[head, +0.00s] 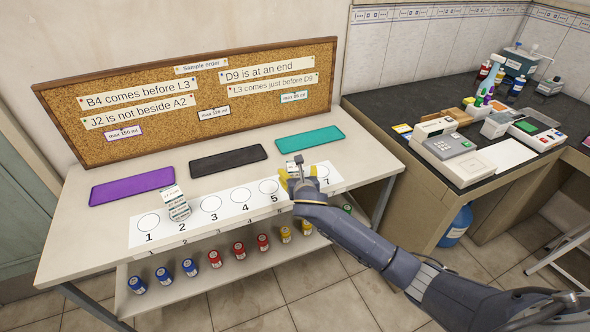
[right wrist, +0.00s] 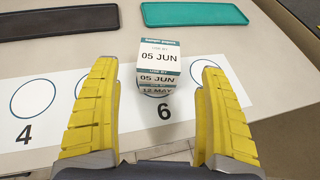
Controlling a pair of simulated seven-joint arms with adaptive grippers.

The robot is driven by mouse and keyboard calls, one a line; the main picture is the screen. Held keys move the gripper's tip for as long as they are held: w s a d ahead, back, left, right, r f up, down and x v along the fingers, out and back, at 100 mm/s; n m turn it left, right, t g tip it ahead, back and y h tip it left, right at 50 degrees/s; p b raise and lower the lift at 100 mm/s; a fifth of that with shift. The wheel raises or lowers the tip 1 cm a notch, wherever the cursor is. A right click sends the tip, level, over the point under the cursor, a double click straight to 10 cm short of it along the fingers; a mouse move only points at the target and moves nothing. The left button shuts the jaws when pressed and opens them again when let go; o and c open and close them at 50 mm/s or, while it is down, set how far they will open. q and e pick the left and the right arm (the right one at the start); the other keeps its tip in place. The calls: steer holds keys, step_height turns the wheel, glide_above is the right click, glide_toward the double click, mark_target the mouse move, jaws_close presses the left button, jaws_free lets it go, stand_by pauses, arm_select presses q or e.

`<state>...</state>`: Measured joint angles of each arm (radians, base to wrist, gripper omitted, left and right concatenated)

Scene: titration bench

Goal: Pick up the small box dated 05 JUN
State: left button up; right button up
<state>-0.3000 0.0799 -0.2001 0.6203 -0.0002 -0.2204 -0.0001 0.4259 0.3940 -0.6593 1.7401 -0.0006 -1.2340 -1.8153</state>
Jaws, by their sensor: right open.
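The small box dated 05 JUN (right wrist: 158,60) is white with a teal band. It sits on top of a lower box reading 12 MAY (right wrist: 156,93), partly hidden beneath it, at the spot marked 6. My right gripper (head: 298,182) is open over the front of that spot. In the right wrist view its two yellow fingers stand left and right of the stack, with a gap on each side, touching neither box. In the head view the stack is largely hidden behind the gripper. My left gripper is not in view.
Another stack of small boxes (head: 176,204) stands at spot 2 on the white numbered strip (head: 232,218). Purple (head: 132,186), black (head: 228,160) and teal (head: 309,140) trays lie behind it. A corkboard (head: 200,95) stands at the back. Several coloured bottles line the shelf below.

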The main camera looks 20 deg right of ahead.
mark_target(296, 169)
steer(key=shift+r+x, duration=0.15)
steer(key=shift+x, duration=0.8)
steer(key=shift+r+x, duration=0.15)
steer(key=shift+x, duration=1.95)
steer(key=shift+a, duration=0.1)
steer(key=c, duration=1.3)
